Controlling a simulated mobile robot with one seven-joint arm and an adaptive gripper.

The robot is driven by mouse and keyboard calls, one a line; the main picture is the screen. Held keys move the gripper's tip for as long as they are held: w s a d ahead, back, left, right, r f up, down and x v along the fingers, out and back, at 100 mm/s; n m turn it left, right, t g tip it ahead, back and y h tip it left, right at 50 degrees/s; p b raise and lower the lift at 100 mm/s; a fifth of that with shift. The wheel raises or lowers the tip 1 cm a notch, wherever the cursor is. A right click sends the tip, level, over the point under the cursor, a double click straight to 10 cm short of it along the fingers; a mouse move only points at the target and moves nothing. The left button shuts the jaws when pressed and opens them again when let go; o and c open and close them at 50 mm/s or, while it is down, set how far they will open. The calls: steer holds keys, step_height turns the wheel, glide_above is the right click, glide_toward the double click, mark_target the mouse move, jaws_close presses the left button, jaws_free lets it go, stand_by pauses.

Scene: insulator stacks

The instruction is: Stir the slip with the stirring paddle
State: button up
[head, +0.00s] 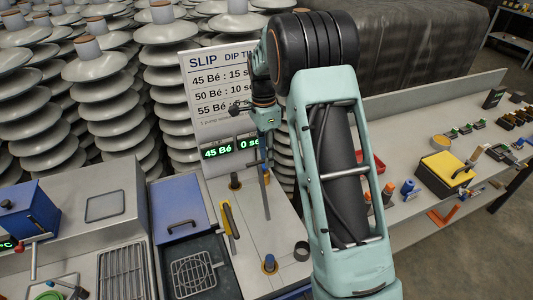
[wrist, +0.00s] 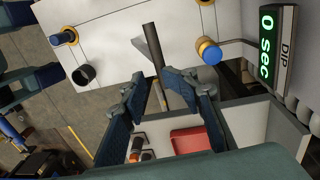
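My gripper (head: 265,118) hangs over the white worktop in front of the slip sign. In the wrist view its two fingers (wrist: 165,90) are close together around a dark, thin stirring paddle (wrist: 153,48). In the head view the paddle (head: 266,190) hangs almost upright below the gripper, its lower end over the worktop. I cannot tell whether that end touches anything. A narrow yellow-edged slot or part (head: 230,220) lies left of the paddle. I cannot make out any slip surface.
A sign with a green display (head: 230,150) stands behind the worktop. Insulator stacks (head: 105,85) fill the back left. A bench with a yellow box (head: 445,168) is at right.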

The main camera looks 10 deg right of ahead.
steer(key=shift+s, duration=0.1)
steer(key=w+a+r+p, duration=0.1)
steer(key=w+r+p, duration=0.3)
steer(key=w+r, duration=0.3)
step_height(320, 180, up, 3)
steer(key=shift+a+r+p, duration=0.15)
steer(key=shift+r+p, duration=0.05)
steer(key=shift+p, duration=0.15)
stand_by(0.8)
stand_by(0.5)
step_height(320, 180, up, 12)
steer(key=shift+w, duration=0.35)
steer(key=shift+a, duration=0.1)
stand_by(1.2)
